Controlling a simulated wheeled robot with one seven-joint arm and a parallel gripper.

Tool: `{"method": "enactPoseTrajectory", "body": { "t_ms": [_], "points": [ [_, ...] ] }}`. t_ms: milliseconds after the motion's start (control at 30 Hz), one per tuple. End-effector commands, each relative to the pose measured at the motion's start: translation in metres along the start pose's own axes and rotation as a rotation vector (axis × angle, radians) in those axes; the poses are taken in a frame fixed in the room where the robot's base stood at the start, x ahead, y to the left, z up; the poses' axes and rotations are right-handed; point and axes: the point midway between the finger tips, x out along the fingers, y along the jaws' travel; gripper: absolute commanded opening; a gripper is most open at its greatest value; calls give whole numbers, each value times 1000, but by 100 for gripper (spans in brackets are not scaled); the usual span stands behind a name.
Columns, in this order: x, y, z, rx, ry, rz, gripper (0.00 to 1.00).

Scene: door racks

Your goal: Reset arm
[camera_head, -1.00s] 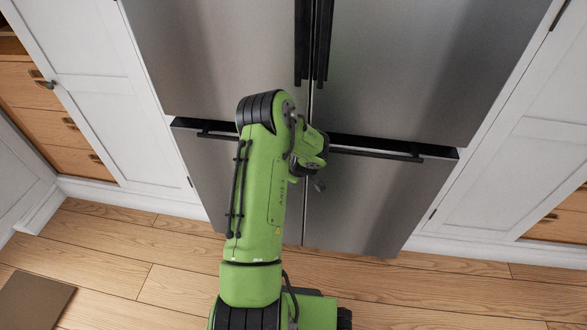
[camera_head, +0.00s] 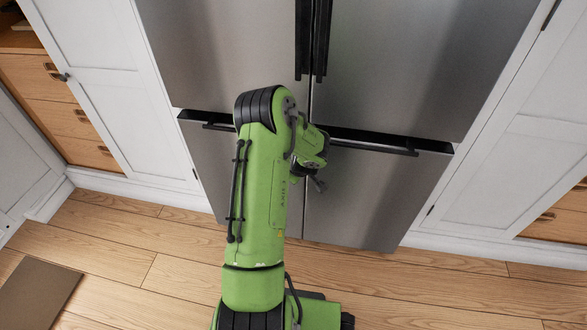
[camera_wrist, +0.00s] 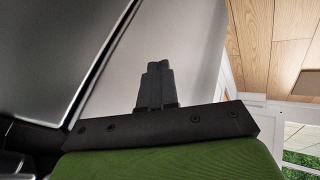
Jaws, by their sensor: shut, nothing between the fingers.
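My green arm is folded in front of a steel fridge (camera_head: 400,70) in the head view. My gripper (camera_wrist: 157,70) shows in the wrist view with its two dark fingers together and nothing between them. The grey fridge front (camera_wrist: 195,50) lies behind the fingers; I cannot tell how far away it is. In the head view the gripper (camera_head: 319,185) is a small dark part at the right of the arm, in front of the lower fridge fronts, mostly hidden by the wrist.
The fridge has two upright dark handles (camera_head: 303,40) and dark handles on its lower fronts (camera_head: 375,148). White cabinets (camera_head: 110,90) flank it. Wooden floor (camera_head: 140,245) is clear in front, with a brown mat (camera_head: 38,292) at the lower left.

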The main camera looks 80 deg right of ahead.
Motion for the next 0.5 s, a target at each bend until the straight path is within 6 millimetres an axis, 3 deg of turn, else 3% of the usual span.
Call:
{"method": "enactPoseTrajectory", "body": {
  "t_ms": [300, 500],
  "points": [
    [-60, 7, 5, 3, -1, 1, 0],
    [-69, 6, 7, 1, -1, -3, 0]
  ]
}}
